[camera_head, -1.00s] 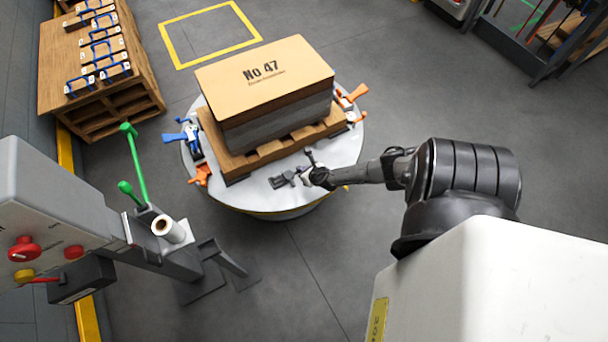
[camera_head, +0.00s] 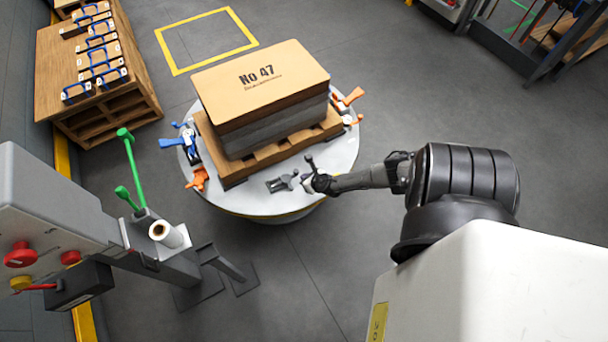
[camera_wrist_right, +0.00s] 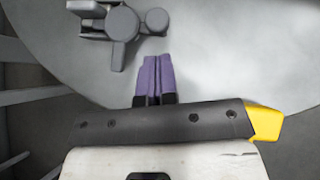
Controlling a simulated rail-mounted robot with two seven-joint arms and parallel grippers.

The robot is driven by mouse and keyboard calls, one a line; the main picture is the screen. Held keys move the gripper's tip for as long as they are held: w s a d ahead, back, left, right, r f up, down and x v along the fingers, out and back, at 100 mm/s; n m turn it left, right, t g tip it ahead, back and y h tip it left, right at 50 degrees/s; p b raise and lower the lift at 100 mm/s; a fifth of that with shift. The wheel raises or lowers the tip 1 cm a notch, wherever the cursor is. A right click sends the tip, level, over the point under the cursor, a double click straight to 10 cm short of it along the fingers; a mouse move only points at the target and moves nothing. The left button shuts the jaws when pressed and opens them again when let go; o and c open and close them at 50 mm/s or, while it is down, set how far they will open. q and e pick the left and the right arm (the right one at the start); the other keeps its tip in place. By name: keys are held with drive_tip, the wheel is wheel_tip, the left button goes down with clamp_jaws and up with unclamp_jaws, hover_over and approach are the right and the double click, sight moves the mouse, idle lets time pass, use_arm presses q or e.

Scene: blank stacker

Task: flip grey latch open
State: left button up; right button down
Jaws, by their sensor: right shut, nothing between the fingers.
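The grey latch (camera_head: 283,183) sits on the near edge of the round white turntable (camera_head: 335,162), in front of a wooden pallet. In the right wrist view the latch (camera_wrist_right: 122,25) is at the top, with a round-ended lever and a side arm. My right gripper (camera_head: 308,183) is just right of the latch in the head view. In the wrist view its purple fingertips (camera_wrist_right: 154,62) are together and empty, just below the latch's round end. I cannot tell whether they touch it. My left gripper is not in view.
A box marked No 47 (camera_head: 262,77) stands on the pallet (camera_head: 245,167). Blue and orange latches (camera_head: 197,178) are at the turntable's left, an orange one (camera_head: 349,98) at its right. A grey post with green levers (camera_head: 135,170) stands at the left.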

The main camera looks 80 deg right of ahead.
drive_tip(key=a+p+v, duration=0.1)
drive_tip(key=p+v, duration=0.4)
drive_tip(key=v, duration=0.6)
drive_tip(key=shift+f, duration=0.45)
drive_tip(key=shift+s, duration=0.15)
